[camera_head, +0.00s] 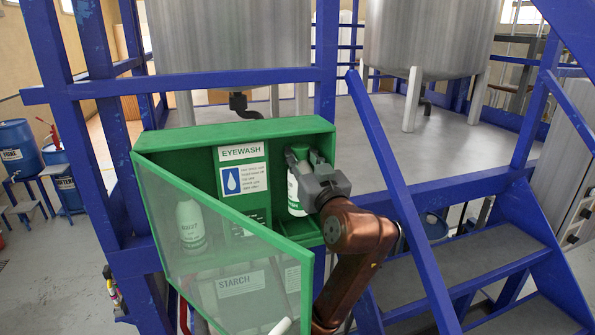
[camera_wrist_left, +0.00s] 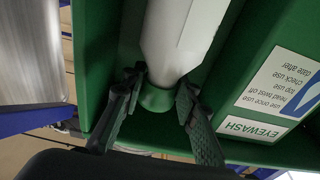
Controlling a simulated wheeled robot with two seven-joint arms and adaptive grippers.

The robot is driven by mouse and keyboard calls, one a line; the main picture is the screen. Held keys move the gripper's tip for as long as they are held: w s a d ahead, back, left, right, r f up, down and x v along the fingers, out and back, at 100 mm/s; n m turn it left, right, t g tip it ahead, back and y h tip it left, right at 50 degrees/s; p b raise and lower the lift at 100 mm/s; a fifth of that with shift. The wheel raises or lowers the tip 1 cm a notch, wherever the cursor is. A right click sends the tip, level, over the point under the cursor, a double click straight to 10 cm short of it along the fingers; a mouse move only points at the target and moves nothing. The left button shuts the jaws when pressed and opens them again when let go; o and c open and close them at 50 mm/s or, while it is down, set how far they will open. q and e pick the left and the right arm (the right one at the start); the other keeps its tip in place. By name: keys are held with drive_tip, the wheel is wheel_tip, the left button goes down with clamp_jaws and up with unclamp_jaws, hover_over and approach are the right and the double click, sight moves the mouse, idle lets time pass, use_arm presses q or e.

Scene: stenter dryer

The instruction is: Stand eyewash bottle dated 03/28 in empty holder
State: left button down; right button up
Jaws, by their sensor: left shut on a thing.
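The green eyewash cabinet (camera_head: 262,128) stands open on the blue frame. A white eyewash bottle (camera_head: 296,197) with a green cap is upright inside its right part. My left gripper (camera_head: 300,162) is shut around its upper end; the left wrist view shows the fingers (camera_wrist_left: 157,92) on either side of the neck at the green cap (camera_wrist_left: 158,98), below the white body (camera_wrist_left: 180,38) in that upside-down picture. The bottle's date is not readable, and its seating in a holder cannot be told. A second white bottle (camera_head: 191,227) stands at the left behind the clear door. My right gripper is not in view.
The cabinet's clear, green-framed door (camera_head: 215,268) swings out toward me at the left. An EYEWASH sign (camera_head: 242,181) is on the back panel. A blue stair rail (camera_head: 400,200) slants close to the right of my arm. Metal tanks (camera_head: 230,35) stand behind.

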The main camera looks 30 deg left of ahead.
use_arm(q)
drive_tip(key=shift+x, duration=0.9)
wheel_tip(320, 180, down, 2)
drive_tip(key=shift+w+a+f+p, duration=0.1)
drive_tip(key=shift+a+p, duration=0.1)
drive_tip(key=shift+p, duration=0.35)
drive_tip(key=shift+d+f, duration=0.1)
drive_tip(key=shift+f, duration=0.4)
wheel_tip(320, 180, down, 4)
drive_tip(key=shift+r+p, duration=0.1)
drive_tip(key=shift+p, duration=1)
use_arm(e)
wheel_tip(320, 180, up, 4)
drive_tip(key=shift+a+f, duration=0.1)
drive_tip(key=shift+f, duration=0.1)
use_arm(q)
drive_tip(key=shift+w+f, duration=0.1)
drive_tip(key=shift+f, duration=0.15)
drive_tip(key=c, duration=1.5)
unclamp_jaws()
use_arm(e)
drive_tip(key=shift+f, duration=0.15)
